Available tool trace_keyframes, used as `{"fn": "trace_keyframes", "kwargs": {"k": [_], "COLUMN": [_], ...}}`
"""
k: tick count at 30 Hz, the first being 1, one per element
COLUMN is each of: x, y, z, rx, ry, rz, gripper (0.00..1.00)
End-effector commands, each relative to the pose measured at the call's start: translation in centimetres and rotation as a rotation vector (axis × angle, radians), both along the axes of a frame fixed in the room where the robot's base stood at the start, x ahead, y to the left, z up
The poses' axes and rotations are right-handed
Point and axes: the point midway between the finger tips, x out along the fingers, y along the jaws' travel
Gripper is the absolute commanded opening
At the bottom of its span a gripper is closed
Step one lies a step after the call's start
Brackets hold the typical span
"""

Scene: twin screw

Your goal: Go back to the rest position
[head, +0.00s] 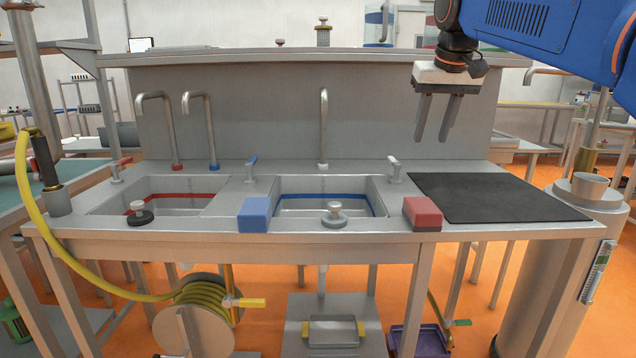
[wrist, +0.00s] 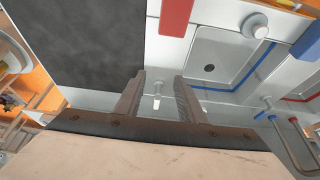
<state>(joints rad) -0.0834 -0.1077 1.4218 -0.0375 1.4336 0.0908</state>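My gripper (head: 434,118) hangs pointing down over the right half of the steel sink counter, well above it. Its two fingers are apart with nothing between them in the head view. In the wrist view my gripper (wrist: 160,88) also shows two separate, empty fingers, with the counter and a small tap handle far below. My blue arm reaches in from the upper right of the head view.
The counter holds a red-marked basin (head: 165,203), a blue-marked basin (head: 310,208), a blue block (head: 255,214), a red block (head: 422,213) and a black mat (head: 495,198). Tall faucets (head: 323,125) stand along the back. A yellow hose (head: 45,243) hangs at left.

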Motion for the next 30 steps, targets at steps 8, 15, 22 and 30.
{"fn": "trace_keyframes", "kwargs": {"k": [8, 15, 22, 30], "x": [-6.8, -14.1, -21.1, -28.6], "y": [-1.2, -2.2, -2.9, -3.4], "z": [-5.2, -12.2, -20.1, -29.9], "rx": [-0.001, 0.001, 0.001, 0.000], "ry": [-0.004, -0.007, -0.011, -0.016], "rz": [0.004, 0.009, 0.011, 0.013], "gripper": [0.36, 0.36, 0.36, 0.36]}}
